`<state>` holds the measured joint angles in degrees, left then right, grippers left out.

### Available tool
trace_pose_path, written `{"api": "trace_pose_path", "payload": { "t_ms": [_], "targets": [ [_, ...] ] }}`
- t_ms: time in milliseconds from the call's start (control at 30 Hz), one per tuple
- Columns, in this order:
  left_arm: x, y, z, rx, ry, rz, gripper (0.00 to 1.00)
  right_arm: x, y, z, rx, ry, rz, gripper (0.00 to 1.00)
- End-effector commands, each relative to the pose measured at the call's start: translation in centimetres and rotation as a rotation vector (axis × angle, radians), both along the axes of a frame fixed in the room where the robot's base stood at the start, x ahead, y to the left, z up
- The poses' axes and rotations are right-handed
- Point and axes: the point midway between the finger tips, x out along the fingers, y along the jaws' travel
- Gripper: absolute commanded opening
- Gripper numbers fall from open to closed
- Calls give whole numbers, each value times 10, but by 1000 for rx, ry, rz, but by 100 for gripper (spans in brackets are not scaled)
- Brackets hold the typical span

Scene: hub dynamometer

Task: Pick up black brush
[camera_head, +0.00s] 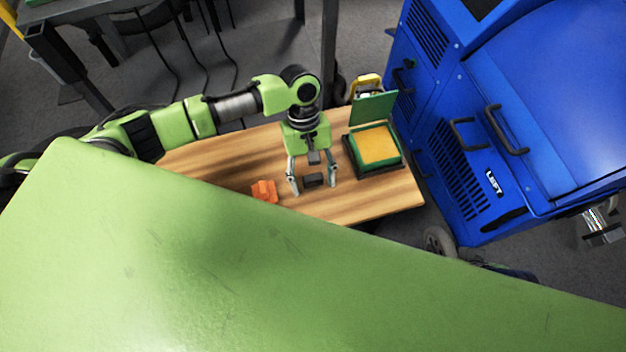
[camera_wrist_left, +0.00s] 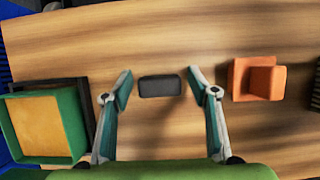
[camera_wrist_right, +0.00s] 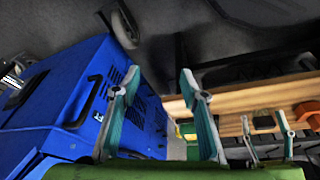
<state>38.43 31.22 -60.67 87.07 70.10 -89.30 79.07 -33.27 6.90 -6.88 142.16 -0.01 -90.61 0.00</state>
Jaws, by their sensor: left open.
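The black brush (camera_head: 313,180) shows as a small dark block on the wooden table top (camera_head: 390,202). In the left wrist view the brush (camera_wrist_left: 160,86) lies between the tips of my left gripper (camera_wrist_left: 160,76), with a gap on each side. The left gripper also shows in the head view (camera_head: 313,187), pointing down over the table, open and empty. Whether its tips touch the table I cannot tell. My right gripper (camera_wrist_right: 158,85) is open and empty in the right wrist view, away from the brush. It is not visible in the head view.
An orange block (camera_head: 264,191) lies left of the brush. A green box with a yellow inside (camera_head: 376,146) and raised lid stands to the right. A large blue machine (camera_head: 470,170) stands beyond the table's right end. A green surface fills the head view's foreground.

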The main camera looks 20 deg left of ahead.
Motion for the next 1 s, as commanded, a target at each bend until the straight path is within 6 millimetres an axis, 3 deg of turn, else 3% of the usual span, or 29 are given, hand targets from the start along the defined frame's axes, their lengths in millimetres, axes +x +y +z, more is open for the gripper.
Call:
{"api": "trace_pose_path", "payload": {
  "t_ms": [100, 267, 633, 867, 1000],
  "targets": [
    [0, 0, 0, 0, 0, 0, 54, 0, 0, 0, 0, 0, 0, 40],
    [0, 0, 1, -1, 1, 0, 13, 0, 0, 0, 0, 0, 0, 40],
    [0, 0, 3, -1, 1, 0, 12, 0, 0, 1, 0, 0, 0, 40],
    [0, 0, 22, -1, 0, 0, 12, 1, 0, 13, 1, -3, 0, 40],
    [4, -2, 40, -3, -2, 0, 12, 9, 2, -16, 0, 17, 0, 40]
  ]
}}
